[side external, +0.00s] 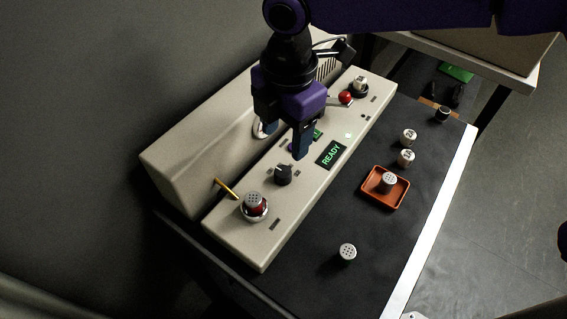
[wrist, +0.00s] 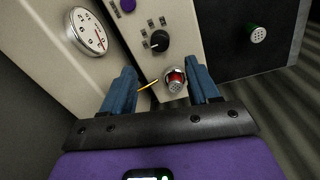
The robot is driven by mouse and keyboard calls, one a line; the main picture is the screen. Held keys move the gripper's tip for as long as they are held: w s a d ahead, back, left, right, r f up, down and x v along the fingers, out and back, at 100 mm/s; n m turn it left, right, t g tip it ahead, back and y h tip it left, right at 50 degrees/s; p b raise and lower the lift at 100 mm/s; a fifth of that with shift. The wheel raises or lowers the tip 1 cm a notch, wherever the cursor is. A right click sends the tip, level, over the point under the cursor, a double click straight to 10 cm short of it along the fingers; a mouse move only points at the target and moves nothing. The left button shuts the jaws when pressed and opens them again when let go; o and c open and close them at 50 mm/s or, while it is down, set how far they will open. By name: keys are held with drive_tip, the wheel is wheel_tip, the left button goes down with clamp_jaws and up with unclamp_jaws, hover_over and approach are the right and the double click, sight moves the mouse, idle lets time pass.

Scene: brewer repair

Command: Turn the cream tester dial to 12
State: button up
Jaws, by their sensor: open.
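The cream tester (side external: 310,180) has a sloped front panel with a black dial (side external: 283,174) on it. My gripper (side external: 287,143) is open and empty, fingers pointing down, above the panel and apart from the dial. In the wrist view the dial lies beyond the open fingertips (wrist: 161,72). A white round gauge (wrist: 88,30) with a needle sits on the tester's back housing.
A red part with a perforated grey cap (side external: 254,203) and a yellow lever (side external: 227,188) stand near the dial. A screen reads READY (side external: 331,155). A red ball-topped lever (side external: 345,97) is further back. An orange tray (side external: 374,200) and several capped pieces occupy the black mat.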

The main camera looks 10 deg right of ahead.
sight(283, 171)
drive_tip(key=f, duration=0.9)
drive_tip(key=shift+w+a+f, duration=0.15)
drive_tip(key=shift+w+f, duration=0.05)
drive_tip(key=shift+f, duration=0.05)
drive_tip(key=c, duration=1)
